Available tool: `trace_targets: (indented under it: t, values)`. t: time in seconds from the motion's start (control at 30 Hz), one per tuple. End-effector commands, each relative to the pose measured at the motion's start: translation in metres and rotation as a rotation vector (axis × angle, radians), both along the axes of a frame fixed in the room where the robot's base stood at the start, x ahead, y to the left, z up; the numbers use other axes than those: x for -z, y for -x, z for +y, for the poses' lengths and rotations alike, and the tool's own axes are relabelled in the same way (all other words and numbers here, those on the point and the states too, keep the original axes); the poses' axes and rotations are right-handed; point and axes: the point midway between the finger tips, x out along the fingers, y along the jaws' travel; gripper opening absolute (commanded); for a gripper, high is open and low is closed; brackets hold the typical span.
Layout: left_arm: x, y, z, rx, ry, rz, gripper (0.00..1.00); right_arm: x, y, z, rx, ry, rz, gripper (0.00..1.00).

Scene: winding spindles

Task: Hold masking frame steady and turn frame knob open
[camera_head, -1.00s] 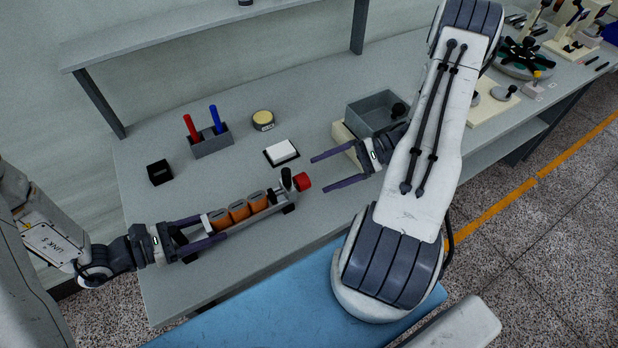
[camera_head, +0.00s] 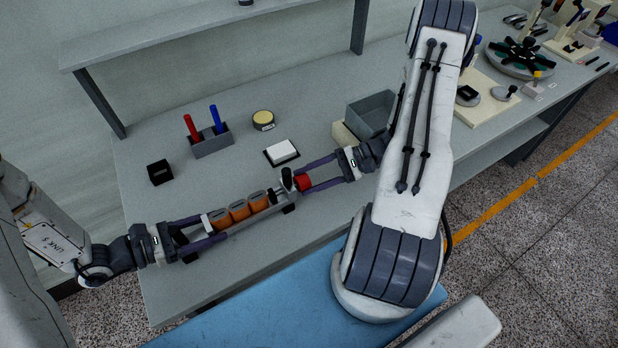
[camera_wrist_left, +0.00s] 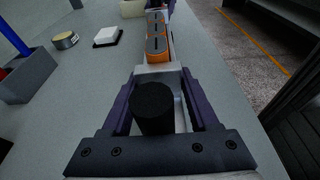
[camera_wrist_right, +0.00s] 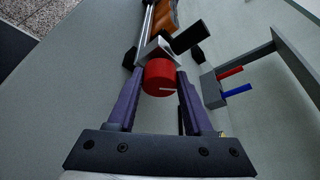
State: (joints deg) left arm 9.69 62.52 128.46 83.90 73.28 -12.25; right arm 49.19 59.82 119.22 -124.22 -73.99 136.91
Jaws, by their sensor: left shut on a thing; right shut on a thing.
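My right gripper (camera_head: 308,180) is shut on the red knob. The right wrist view shows the knob (camera_wrist_right: 159,77) between its fingertips, with a pale line on its face.
Behind the frame are a white pad on a black base (camera_head: 282,152), a yellow-topped round tin (camera_head: 263,120), a grey holder with red and blue sticks (camera_head: 212,141) and a black block (camera_head: 160,172). A grey open bin (camera_head: 371,113) stands beyond my right arm.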

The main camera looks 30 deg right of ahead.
Motion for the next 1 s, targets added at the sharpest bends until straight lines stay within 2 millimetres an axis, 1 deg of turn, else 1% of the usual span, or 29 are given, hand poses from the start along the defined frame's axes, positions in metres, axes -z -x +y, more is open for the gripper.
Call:
trace_targets:
  t: [0.03, 0.2, 0.37, 0.57, 1.0]
  values:
    - [0.0210, 0.0040, 0.0003, 0.008, -0.041, 0.011, 0.29, 0.0061, 0.0005, -0.0003, -0.002, 0.001, -0.002, 0.00]
    - [0.0212, 0.0040, 0.0002, 0.008, -0.041, 0.011, 0.29, 0.0064, 0.0009, -0.0004, -0.001, 0.001, -0.031, 0.00]
    - [0.0212, 0.0039, 0.0002, 0.008, -0.041, 0.011, 0.29, 0.0071, 0.0013, -0.0004, 0.000, 0.000, -0.104, 0.00]
    - [0.0212, 0.0040, 0.0002, 0.008, -0.041, 0.011, 0.29, 0.0078, 0.0019, -0.0004, -0.001, -0.002, -0.259, 0.00]
    - [0.0209, 0.0040, 0.0003, 0.008, -0.041, 0.011, 0.29, 0.0083, 0.0017, -0.0004, 0.000, -0.005, -0.661, 0.00]
